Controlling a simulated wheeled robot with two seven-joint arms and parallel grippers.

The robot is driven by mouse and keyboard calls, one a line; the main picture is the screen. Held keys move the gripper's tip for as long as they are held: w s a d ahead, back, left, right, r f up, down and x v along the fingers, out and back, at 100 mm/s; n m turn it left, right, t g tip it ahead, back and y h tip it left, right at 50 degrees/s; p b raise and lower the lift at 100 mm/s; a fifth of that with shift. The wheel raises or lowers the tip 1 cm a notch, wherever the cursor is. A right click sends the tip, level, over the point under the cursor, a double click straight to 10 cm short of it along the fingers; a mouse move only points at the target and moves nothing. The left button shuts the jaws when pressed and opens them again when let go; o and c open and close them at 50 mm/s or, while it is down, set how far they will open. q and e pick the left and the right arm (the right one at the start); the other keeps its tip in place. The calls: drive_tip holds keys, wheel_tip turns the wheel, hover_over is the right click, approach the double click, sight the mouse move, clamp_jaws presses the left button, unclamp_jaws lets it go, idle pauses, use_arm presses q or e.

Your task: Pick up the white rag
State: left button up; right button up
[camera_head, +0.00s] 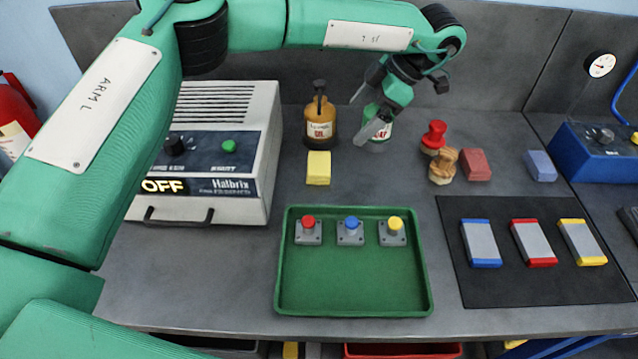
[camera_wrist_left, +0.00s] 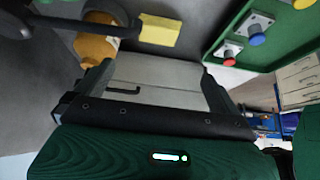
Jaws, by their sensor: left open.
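I see no white rag in either view. My left gripper (camera_head: 362,118) is open and empty, high over the back of the bench. In the head view its fingers overlap a small green and white can (camera_head: 378,141), partly hiding it. In the left wrist view the open fingers (camera_wrist_left: 155,70) frame the pale side of the power unit, with nothing between them. My right gripper is not in view.
The power unit (camera_head: 262,150) stands left, with an amber oil bottle (camera_head: 319,130) and yellow block (camera_head: 318,168) beside it. A green tray (camera_head: 350,285) with three buttons is at front. A dark mat (camera_head: 500,290) lies right; small blocks stand behind it.

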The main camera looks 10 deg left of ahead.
use_arm(q)
drive_tip(key=f, duration=0.2)
approach(319, 163)
drive_tip(key=x, duration=0.3)
drive_tip(key=shift+s+d+f, duration=0.1)
drive_tip(key=shift+s+f, duration=0.1)
drive_tip(key=shift+f, duration=0.05)
drive_tip(key=x, duration=0.1)
drive_tip(key=p+x, duration=0.1)
drive_tip(key=x, duration=0.1)
drive_tip(key=p+x, duration=0.1)
drive_tip(key=x, duration=0.1)
drive_tip(key=shift+w+r, duration=0.15)
drive_tip(key=shift+w, duration=0.2)
drive_tip(key=shift+a+f, duration=0.25)
drive_tip(key=shift+a, duration=0.05)
drive_tip(key=c, duration=1.1)
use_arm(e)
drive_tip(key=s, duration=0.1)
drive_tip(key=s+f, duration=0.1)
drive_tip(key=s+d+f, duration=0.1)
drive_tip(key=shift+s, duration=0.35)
use_arm(q)
drive_tip(key=shift+o, duration=0.2)
drive_tip(key=shift+s+r, duration=0.1)
